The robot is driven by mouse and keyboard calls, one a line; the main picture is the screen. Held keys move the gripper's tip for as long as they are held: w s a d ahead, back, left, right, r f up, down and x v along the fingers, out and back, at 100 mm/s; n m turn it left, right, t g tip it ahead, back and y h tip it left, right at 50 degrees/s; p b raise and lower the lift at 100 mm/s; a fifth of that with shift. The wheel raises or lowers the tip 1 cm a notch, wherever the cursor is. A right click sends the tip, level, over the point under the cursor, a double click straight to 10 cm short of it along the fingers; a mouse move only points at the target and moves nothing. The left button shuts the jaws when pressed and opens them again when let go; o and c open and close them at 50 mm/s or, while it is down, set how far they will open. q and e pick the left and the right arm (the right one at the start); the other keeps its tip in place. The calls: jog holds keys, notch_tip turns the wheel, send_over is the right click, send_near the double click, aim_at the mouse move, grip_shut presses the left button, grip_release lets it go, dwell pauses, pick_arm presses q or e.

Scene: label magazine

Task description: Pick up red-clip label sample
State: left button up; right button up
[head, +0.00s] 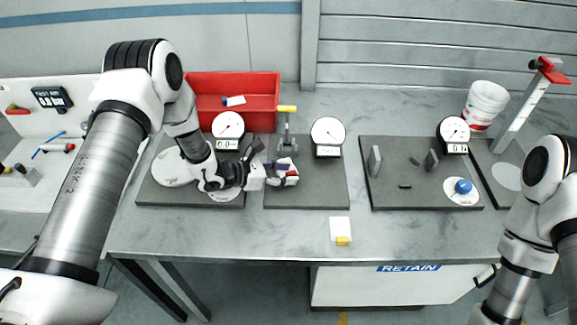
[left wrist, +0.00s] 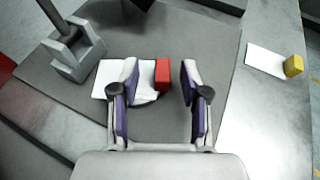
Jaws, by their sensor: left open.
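The red-clip label sample is a white card with a red block at one end. In the left wrist view its red clip (left wrist: 162,75) lies between my left gripper's fingers, and its white card (left wrist: 108,80) runs left, partly hidden behind the left finger. In the head view the red clip (head: 292,173) shows at the fingertips, over the middle dark grey mat (head: 325,190). My left gripper (head: 284,172) is open, with a purple-padded finger on each side of the clip. A gap shows between clip and right finger. My right gripper is out of view.
A post clamp with a yellow handle (head: 287,110) stands just behind the sample. A yellow-clip label (head: 341,230) lies near the table's front edge. Dial gauges (head: 327,132), a red bin (head: 262,88) and a white bucket (head: 484,104) stand farther back.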

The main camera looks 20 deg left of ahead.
pick_arm(q)
jog(key=shift+s, duration=0.1)
jog(key=shift+s+r, duration=0.1)
grip_shut()
